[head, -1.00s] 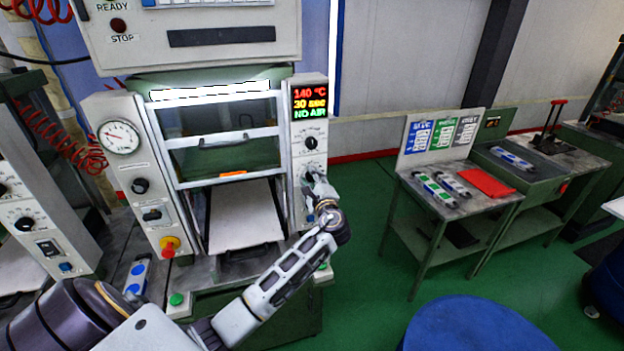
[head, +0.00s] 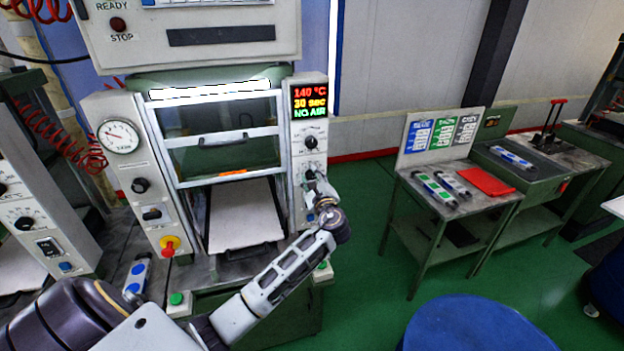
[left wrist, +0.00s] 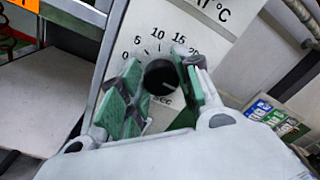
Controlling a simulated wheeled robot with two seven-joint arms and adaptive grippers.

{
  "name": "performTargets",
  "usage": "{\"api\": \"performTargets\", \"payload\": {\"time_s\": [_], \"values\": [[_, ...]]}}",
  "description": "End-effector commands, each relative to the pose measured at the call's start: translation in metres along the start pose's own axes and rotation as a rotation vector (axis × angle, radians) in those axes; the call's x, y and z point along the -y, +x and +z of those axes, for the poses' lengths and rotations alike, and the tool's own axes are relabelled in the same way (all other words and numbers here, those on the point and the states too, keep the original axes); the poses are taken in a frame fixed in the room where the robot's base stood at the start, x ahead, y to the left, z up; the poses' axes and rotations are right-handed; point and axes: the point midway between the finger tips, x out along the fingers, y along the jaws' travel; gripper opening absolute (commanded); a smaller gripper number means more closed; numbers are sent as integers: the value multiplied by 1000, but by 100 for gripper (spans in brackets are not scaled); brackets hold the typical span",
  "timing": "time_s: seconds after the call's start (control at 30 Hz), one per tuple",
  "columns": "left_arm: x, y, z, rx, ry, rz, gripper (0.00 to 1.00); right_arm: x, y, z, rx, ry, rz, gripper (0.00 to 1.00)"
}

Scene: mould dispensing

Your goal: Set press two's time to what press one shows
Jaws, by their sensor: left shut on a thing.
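A press with a lit display (head: 309,101) stands in front of me in the head view. The display reads 140 °C, 30 sec, NO AIR. Below it is a black temperature knob (head: 311,142). My left gripper (head: 314,184) is at the lower knob on the same panel. In the left wrist view, its green-padded fingers (left wrist: 158,75) are shut on the black time knob (left wrist: 161,77), one on each side. The dial around it is marked 0, 5, 10, 15, 20 and "sec". The fingers hide part of the scale. My right gripper is out of view.
Another press (head: 30,215) shows partly at the left edge; its display is not in view. A green-framed table (head: 470,205) with coloured cards and a red sheet stands at right. A blue round top (head: 475,325) is in front. Green floor lies between.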

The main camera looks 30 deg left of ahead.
Motion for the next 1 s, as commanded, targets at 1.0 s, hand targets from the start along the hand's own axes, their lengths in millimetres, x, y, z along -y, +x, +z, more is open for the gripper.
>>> {"api": "performTargets", "payload": {"time_s": [1.0], "values": [[-1,-40,-2,-4,1,0,55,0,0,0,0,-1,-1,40]]}}
